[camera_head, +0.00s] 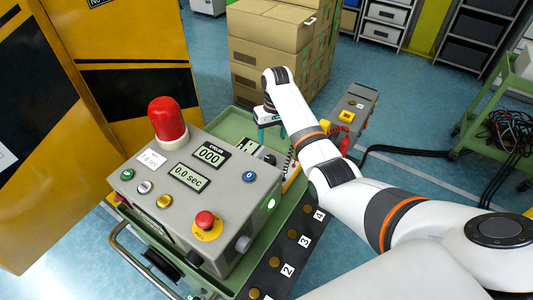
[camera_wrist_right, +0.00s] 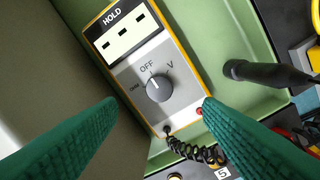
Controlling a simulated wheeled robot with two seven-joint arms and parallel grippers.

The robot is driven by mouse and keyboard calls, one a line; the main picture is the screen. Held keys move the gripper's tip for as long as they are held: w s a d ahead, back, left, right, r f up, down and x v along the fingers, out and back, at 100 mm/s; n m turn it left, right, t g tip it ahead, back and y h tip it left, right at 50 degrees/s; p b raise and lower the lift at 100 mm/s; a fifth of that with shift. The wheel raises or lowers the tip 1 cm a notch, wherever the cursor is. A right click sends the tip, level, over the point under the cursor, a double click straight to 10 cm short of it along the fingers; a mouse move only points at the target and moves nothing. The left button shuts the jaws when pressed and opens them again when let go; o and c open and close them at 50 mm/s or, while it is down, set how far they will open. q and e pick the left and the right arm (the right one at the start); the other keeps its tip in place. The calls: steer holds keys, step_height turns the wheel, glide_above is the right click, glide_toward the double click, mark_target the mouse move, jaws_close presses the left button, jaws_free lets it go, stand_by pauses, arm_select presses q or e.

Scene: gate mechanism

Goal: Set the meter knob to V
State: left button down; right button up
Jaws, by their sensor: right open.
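The meter (camera_wrist_right: 122,68) is grey with a yellow edge and lies in a green tray in the right wrist view. Its display (camera_wrist_right: 130,36) shows dashes, under the word HOLD. The round grey knob (camera_wrist_right: 158,88) has OFF and V printed above it; its small pointer mark appears to face OFF. My right gripper (camera_wrist_right: 160,105) is open, with its green fingers on either side of the knob in the picture and nothing between them. In the head view the right gripper (camera_head: 267,122) is above the tray behind the control box, and the meter is mostly hidden. My left gripper is out of view.
The grey control box (camera_head: 232,210) with a red beacon (camera_head: 167,119) stands on the green cart, close to the gripper. Cardboard boxes (camera_head: 270,50) stand behind. A black probe (camera_wrist_right: 265,73) and a coiled lead (camera_wrist_right: 195,152) lie near the meter.

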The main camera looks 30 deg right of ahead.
mark_target(270, 158)
steer(key=f, duration=0.3)
steer(key=shift+s+a+f, duration=0.1)
steer(key=shift+s+f, duration=0.1)
steer(key=shift+f, duration=0.15)
steer(key=f, duration=0.5)
steer(key=shift+w+a+f+b, duration=0.15)
steer(key=shift+w+a+b, duration=0.05)
steer(key=shift+b, duration=0.1)
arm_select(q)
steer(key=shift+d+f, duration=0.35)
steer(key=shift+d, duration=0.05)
arm_select(e)
steer(key=shift+f, duration=0.4)
steer(key=c, duration=1)
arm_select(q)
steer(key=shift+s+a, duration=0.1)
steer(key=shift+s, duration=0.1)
arm_select(e)
steer(key=shift+o, duration=0.2)
